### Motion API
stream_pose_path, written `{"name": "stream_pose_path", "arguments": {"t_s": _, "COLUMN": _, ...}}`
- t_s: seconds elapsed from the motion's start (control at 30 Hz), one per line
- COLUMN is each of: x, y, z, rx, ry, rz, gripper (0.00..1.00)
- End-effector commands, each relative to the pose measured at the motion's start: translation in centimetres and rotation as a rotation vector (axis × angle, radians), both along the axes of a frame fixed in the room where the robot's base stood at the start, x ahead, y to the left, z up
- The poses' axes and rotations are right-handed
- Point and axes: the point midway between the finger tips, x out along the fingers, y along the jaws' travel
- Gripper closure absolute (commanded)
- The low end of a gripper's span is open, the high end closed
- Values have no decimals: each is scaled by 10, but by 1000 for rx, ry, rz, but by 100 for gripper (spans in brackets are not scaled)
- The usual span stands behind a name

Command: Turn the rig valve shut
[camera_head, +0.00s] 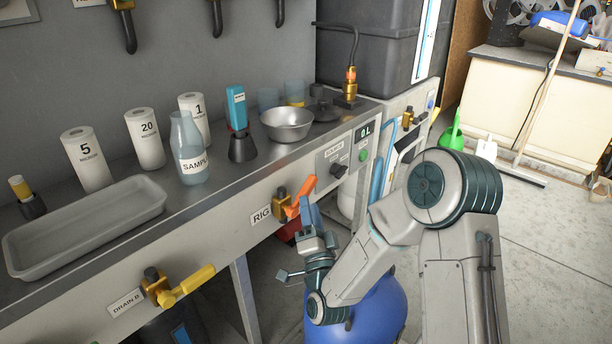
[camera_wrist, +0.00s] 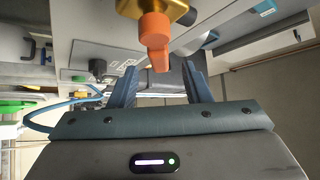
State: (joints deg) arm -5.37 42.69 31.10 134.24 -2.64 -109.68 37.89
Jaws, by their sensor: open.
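The rig valve has a brass body (camera_head: 282,203) and an orange handle (camera_head: 299,197) on the bench's front panel, beside a label reading RIG (camera_head: 262,217). In the head view the handle slants up and to the right. In the wrist view the orange handle (camera_wrist: 154,40) hangs from the brass body (camera_wrist: 166,10) at the top middle. My gripper (camera_wrist: 158,78) is open, with a dark finger on each side of the handle's end in that view. In the head view my gripper (camera_head: 312,222) is just below and right of the valve. I cannot tell whether the fingers touch the handle.
A DRAIN B valve with a yellow handle (camera_head: 188,284) is at lower left on the same panel. A selector knob (camera_head: 338,170) sits right of the rig valve. A blue rounded tank (camera_head: 375,312) stands under my arm. A sample bottle (camera_head: 188,150), tray (camera_head: 85,225) and metal bowl (camera_head: 287,124) stand on the bench.

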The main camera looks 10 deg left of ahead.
Motion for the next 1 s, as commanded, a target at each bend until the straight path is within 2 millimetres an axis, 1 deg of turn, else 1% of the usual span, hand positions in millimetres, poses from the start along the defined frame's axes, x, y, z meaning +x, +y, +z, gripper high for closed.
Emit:
{"name": "stream_pose_path", "arguments": {"t_s": 0.03, "x": 10, "y": 3, "z": 5, "rx": 3, "ry": -7, "rz": -3, "gripper": 56}}
{"name": "stream_pose_path", "arguments": {"t_s": 0.2, "x": 38, "y": 14, "z": 19, "rx": 1, "ry": -5, "rz": -1, "gripper": 56}}
{"name": "stream_pose_path", "arguments": {"t_s": 0.4, "x": 58, "y": 22, "z": 30, "rx": 0, "ry": -2, "rz": -2, "gripper": 56}}
{"name": "stream_pose_path", "arguments": {"t_s": 0.53, "x": 64, "y": 24, "z": 33, "rx": 0, "ry": -1, "rz": -1, "gripper": 56}}
{"name": "stream_pose_path", "arguments": {"t_s": 0.8, "x": 65, "y": 25, "z": 33, "rx": 0, "ry": -1, "rz": -1, "gripper": 56}}
{"name": "stream_pose_path", "arguments": {"t_s": 0.87, "x": 64, "y": 25, "z": 33, "rx": 0, "ry": -1, "rz": -1, "gripper": 73}}
{"name": "stream_pose_path", "arguments": {"t_s": 0.9, "x": 64, "y": 25, "z": 33, "rx": 0, "ry": -1, "rz": -1, "gripper": 84}}
{"name": "stream_pose_path", "arguments": {"t_s": 0.97, "x": 64, "y": 25, "z": 33, "rx": 0, "ry": -1, "rz": -1, "gripper": 100}}
{"name": "stream_pose_path", "arguments": {"t_s": 1.0, "x": 64, "y": 25, "z": 33, "rx": 0, "ry": -1, "rz": -1, "gripper": 100}}
